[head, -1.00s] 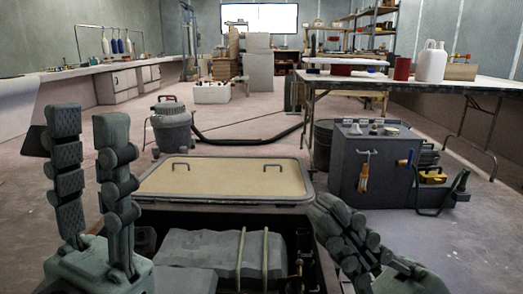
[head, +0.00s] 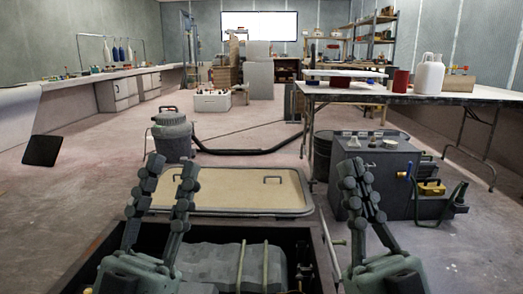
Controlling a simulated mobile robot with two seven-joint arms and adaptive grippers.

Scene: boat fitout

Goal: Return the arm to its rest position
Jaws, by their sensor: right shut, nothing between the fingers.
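My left gripper (head: 170,165) is at the lower left of the head view. It points up with its two fingers apart and nothing between them. It stands in front of the left part of a hatch with a beige panel and grey rim (head: 240,210). My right gripper (head: 357,166) is at the lower right and also points up. Its fingers are together and hold nothing. It overlaps the front of the dark grey cabinet (head: 400,180) in the picture. Both wrists are cut by the bottom edge.
An open dark-edged bay with a grey covered block (head: 215,262) lies below the hatch. A grey canister (head: 172,135) stands behind it. A long table (head: 480,95) is at the right, a bench (head: 70,78) at the left. The floor at the left is clear.

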